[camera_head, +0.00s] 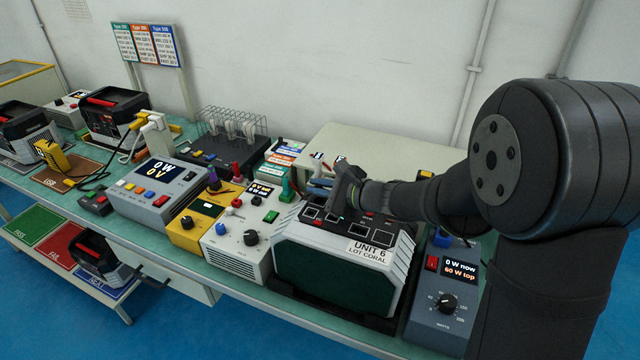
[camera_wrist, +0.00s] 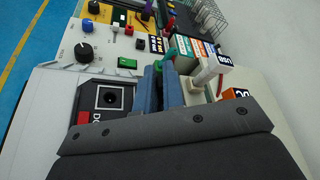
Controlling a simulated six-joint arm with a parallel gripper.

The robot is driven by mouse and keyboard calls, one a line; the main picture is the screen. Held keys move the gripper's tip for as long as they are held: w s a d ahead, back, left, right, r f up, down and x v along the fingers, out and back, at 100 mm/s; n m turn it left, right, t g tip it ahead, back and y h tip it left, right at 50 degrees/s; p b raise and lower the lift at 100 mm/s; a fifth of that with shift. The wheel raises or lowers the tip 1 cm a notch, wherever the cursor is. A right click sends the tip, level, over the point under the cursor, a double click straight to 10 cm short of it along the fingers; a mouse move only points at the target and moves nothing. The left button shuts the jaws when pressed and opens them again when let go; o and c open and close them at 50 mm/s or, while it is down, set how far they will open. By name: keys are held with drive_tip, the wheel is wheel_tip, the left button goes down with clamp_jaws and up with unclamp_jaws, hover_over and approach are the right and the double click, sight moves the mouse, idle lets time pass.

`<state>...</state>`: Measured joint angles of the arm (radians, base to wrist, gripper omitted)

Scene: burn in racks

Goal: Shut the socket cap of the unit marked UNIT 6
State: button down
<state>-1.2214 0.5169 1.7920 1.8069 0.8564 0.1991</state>
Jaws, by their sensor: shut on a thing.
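The unit marked UNIT 6 (camera_head: 372,250) stands on the bench, a light grey case with a dark green front and a black socket panel on top. My gripper (camera_head: 320,187) is low over the rear left of that panel. In the wrist view my gripper's (camera_wrist: 161,74) blue fingers are almost together, beside a square black socket (camera_wrist: 107,98) with a round hole, uncovered and set in a dark panel lettered DO or DC. The fingers are shut on the socket cap, which is mostly hidden between and behind them.
A grey power meter (camera_head: 442,300) stands close on the right of the unit, and a white instrument with knobs (camera_head: 238,242) close on the left. Behind are small labelled boxes (camera_head: 284,155) and plugs. A beige case (camera_head: 385,152) stands at the back.

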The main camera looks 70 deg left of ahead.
idle(0.4)
drive_tip(key=c, duration=1.5)
unclamp_jaws()
drive_tip(key=shift+c, duration=0.2)
drive_tip(key=shift+d, duration=0.1)
drive_tip(key=v, duration=1.7)
drive_tip(key=shift+d, duration=0.25)
